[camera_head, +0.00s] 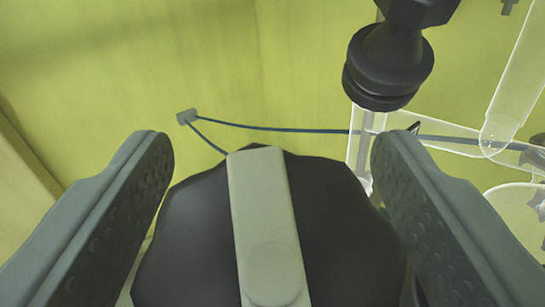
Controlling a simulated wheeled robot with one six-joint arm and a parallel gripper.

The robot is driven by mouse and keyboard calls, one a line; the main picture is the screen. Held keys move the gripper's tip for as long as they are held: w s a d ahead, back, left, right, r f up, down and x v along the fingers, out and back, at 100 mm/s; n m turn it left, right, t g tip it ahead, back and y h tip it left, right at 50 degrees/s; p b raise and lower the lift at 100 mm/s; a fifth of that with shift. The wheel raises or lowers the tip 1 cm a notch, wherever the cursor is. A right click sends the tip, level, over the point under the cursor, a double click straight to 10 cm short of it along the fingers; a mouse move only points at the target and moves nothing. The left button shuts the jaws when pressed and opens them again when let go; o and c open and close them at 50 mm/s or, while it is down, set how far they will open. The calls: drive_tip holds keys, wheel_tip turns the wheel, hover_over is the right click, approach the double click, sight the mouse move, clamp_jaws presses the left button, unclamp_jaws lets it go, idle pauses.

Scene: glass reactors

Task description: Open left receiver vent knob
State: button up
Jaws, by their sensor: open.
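A large black knob (335,225) with a wavy edge fills the lower middle of the view. A pale grey bar (262,205) runs across its face, nearly upright in the picture and tilted slightly. It looks like the vent knob, but no label shows. My gripper (272,142) is open, with one finger on each side of the knob. A gap shows between the left finger and the knob; the right finger is very close to it, and I cannot tell if they touch. The knob's lower part runs out of the frame.
A black ribbed fitting (388,68) hangs at the upper right, near the right finger. Clear glass tubing (520,75) stands at the right. A thin blue line (290,129) runs from a small grey clip (187,116) behind the knob. A yellow-green wall (150,60) is behind.

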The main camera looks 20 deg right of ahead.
drive_tip(key=c, duration=1)
drive_tip(key=shift+n+y, duration=0.3)
drive_tip(key=n+t+y, duration=0.1)
drive_tip(key=n+y, duration=0.2)
drive_tip(key=shift+a+n, duration=0.1)
drive_tip(key=shift+n, duration=0.2)
drive_tip(key=n+y, duration=0.6)
drive_tip(key=shift+a, duration=0.3)
drive_tip(key=shift+a+f+n+g+y, duration=0.1)
drive_tip(key=shift+n+g+y, duration=0.5)
drive_tip(key=shift+n+y, duration=0.5)
drive_tip(key=shift+a+n+g+y, duration=0.1)
drive_tip(key=shift+n+g+y, duration=0.5)
drive_tip(key=shift+n+y, duration=0.5)
drive_tip(key=shift+a+n+g+y, duration=0.15)
drive_tip(key=shift+n+g+y, duration=0.65)
drive_tip(key=shift+n, duration=0.5)
drive_tip(key=shift+s+f+n+g+y, duration=0.15)
drive_tip(key=shift+n+g+y, duration=0.15)
drive_tip(key=shift+n+g, duration=0.4)
